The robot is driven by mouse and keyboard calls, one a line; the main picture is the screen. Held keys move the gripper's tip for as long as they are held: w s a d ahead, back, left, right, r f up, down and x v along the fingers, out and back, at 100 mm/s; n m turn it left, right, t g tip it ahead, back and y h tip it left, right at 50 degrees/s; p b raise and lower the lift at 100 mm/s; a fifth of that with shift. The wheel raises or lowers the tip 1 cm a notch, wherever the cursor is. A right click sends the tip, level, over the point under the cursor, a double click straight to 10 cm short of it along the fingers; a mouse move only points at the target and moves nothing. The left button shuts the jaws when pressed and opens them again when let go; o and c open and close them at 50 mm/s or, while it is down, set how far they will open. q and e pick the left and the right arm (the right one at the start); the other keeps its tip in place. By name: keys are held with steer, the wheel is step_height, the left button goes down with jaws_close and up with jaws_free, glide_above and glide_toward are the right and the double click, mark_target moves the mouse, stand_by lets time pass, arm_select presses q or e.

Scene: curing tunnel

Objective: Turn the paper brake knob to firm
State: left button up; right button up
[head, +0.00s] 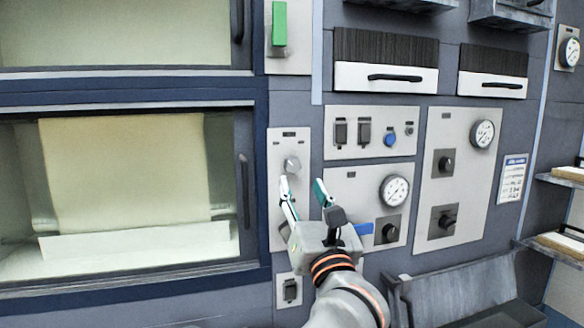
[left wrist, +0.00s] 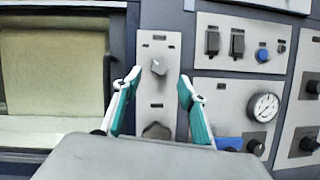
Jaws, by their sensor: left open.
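A light grey knob (head: 292,165) sits on a narrow upright panel (head: 273,205) right of the paper window. It also shows in the left wrist view (left wrist: 159,67), with its grip tilted. The labels are too small to read, so I cannot tell its setting. A second, darker knob (left wrist: 155,130) sits lower on this panel in the left wrist view, partly hidden by my gripper. My left gripper (head: 301,183) is open and empty. In the left wrist view, its teal fingers (left wrist: 159,84) point toward the upper knob, which shows between and just beyond the tips. My right gripper is out of view.
A window (head: 130,180) with a pale sheet behind it is at the left, with a dark handle (head: 245,190). Panels with switches, a blue button (head: 390,139), gauges (head: 394,190) and black knobs (head: 447,216) are at the right. A grey tray (head: 450,295) juts out below.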

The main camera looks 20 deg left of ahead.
mark_target(293, 167)
arm_select(q)
steer(key=p+x, duration=0.1)
steer(key=x, duration=0.5)
steer(key=shift+w+a+r+p, duration=0.15)
steer(key=shift+w+r+p, duration=0.1)
steer(key=shift+p, duration=0.1)
steer(key=shift+w+a, duration=0.15)
steer(key=shift+w, duration=0.05)
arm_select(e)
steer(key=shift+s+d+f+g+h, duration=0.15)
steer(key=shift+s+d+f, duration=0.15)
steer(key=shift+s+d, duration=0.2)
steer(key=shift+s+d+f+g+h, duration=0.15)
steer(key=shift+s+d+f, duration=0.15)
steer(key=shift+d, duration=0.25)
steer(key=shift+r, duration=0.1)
arm_select(q)
steer(key=c, duration=1.1)
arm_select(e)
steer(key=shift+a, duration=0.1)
